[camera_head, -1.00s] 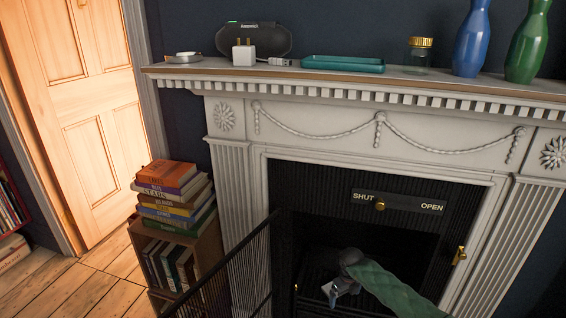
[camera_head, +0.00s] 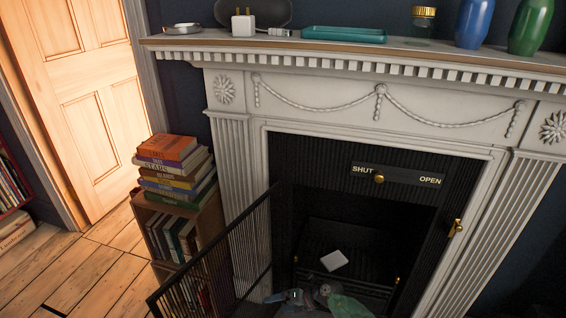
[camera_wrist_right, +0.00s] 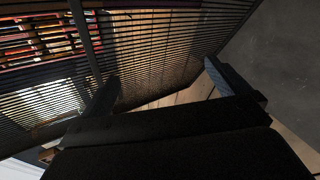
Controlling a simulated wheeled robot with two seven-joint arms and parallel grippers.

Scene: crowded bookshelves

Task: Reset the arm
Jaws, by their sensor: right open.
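My right gripper (camera_head: 296,297) is low in the head view, at the bottom edge in front of the fireplace opening. Its green-sleeved arm comes up from the bottom. In the right wrist view its two dark fingers (camera_wrist_right: 160,85) are spread apart with nothing between them. A mesh fire screen (camera_wrist_right: 150,50) fills the view beyond the fingers, with floorboards past its lower edge. My left gripper does not show.
The open fire screen (camera_head: 222,265) stands left of the hearth. A small white block (camera_head: 334,260) lies inside the fireplace. A bookcase (camera_head: 200,222) with stacked books (camera_head: 168,148) stands left. The mantel (camera_head: 250,43) holds a teal tray (camera_head: 343,35) and vases.

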